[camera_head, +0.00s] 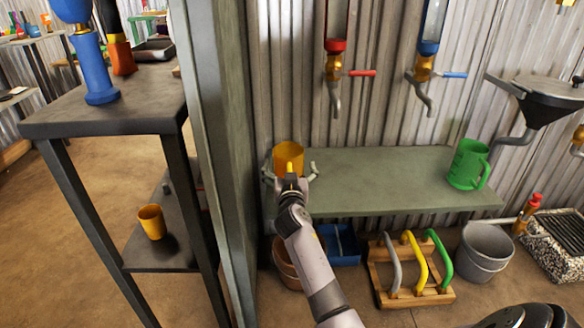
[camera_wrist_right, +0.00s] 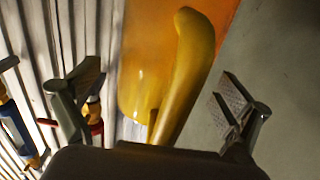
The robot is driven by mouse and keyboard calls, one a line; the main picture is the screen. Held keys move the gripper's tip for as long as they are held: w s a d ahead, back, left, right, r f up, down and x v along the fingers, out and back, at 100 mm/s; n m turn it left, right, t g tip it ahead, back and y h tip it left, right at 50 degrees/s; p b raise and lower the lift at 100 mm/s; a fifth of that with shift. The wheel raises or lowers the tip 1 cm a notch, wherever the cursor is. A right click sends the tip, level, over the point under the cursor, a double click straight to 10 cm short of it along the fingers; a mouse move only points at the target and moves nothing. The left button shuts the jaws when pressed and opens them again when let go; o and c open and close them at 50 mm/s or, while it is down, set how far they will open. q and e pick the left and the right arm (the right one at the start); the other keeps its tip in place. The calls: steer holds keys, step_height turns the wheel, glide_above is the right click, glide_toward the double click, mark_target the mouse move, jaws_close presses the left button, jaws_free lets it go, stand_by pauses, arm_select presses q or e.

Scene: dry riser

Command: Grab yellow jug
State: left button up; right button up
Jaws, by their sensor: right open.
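The yellow jug (camera_head: 288,155) stands on the left end of the grey-green shelf (camera_head: 390,175) in the head view. My right gripper (camera_head: 290,170) is in front of it with its fingers spread open on either side of the handle. In the right wrist view, the jug's yellow handle (camera_wrist_right: 188,70) stands between the two open fingers of the right gripper (camera_wrist_right: 155,105), with space on both sides. The orange-yellow body shows behind the handle. My left gripper is not in view.
A green jug (camera_head: 468,163) stands at the shelf's right end; the shelf between is clear. A post (camera_head: 222,130) rises close left of the gripper. Red and blue taps (camera_head: 335,65) hang above. A grey bucket (camera_head: 485,250) and a rack (camera_head: 412,270) stand below.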

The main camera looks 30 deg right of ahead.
steer(key=shift+w+d+f, duration=0.1)
steer(key=shift+w+f, duration=0.05)
steer(key=shift+w, duration=0.15)
steer(key=shift+s+r, duration=0.2)
steer(key=shift+r, duration=0.1)
steer(key=shift+a, duration=0.2)
steer(key=shift+c, duration=0.7)
steer(key=shift+f, duration=0.1)
steer(key=shift+c, duration=1.3)
steer(key=c, duration=0.9)
